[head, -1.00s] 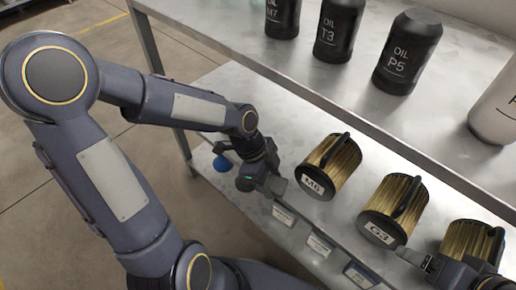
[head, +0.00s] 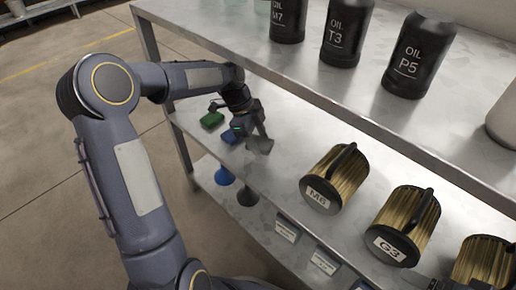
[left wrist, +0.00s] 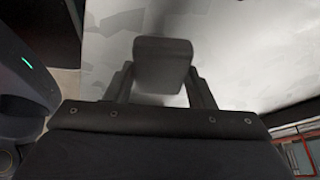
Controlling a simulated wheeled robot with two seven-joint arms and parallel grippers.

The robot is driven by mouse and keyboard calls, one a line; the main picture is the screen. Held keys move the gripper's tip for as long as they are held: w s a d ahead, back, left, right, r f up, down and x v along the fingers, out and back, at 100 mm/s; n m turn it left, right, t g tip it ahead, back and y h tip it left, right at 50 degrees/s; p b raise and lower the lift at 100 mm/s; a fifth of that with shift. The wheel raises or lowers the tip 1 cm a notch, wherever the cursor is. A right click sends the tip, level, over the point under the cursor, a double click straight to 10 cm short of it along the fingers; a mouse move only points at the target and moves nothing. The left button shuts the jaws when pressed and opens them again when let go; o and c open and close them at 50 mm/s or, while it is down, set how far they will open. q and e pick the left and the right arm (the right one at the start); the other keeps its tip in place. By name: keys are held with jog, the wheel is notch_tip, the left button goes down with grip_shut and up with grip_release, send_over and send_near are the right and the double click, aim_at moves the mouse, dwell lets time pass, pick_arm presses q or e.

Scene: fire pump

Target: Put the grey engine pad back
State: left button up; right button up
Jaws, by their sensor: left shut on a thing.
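My left gripper (head: 258,132) is shut on a grey block-like pad (left wrist: 163,65), which sits between its two fingers in the left wrist view. In the head view the grey pad (head: 262,146) hangs at the fingertips near the left end of the middle shelf. I cannot tell whether it touches the shelf. A green pad (head: 212,119) and a blue pad (head: 230,136) lie on the shelf just left of the gripper. Part of my right gripper (head: 455,285) shows at the bottom right edge; its fingers are not clear.
Gold canisters marked M6 (head: 334,178) and G3 (head: 403,226), and a third one (head: 484,262), stand on the middle shelf (head: 290,143). Black oil bottles (head: 418,55) stand on the upper shelf above. Blue (head: 224,177) and dark (head: 247,196) funnels are below. Labels line the shelf's front edge.

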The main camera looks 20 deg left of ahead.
pick_arm(q)
notch_tip(320, 180, down, 4)
jog(key=shift+s+r+b, duration=0.1)
jog(key=shift+r+b, duration=0.05)
jog(key=shift+b, duration=0.55)
jog(key=shift+r, duration=0.1)
jog(key=o, duration=0.9)
jog(key=p+v, duration=0.2)
jog(key=v, duration=0.3)
jog(key=shift+d+r+p, duration=0.15)
jog(key=shift+p, duration=0.2)
jog(key=a+p, duration=0.1)
jog(key=a, duration=0.7)
jog(key=a+p, duration=0.1)
jog(key=a, duration=0.3)
jog(key=shift+s+a+p, duration=0.1)
jog(key=shift+s+p, duration=0.2)
jog(key=shift+p, duration=0.05)
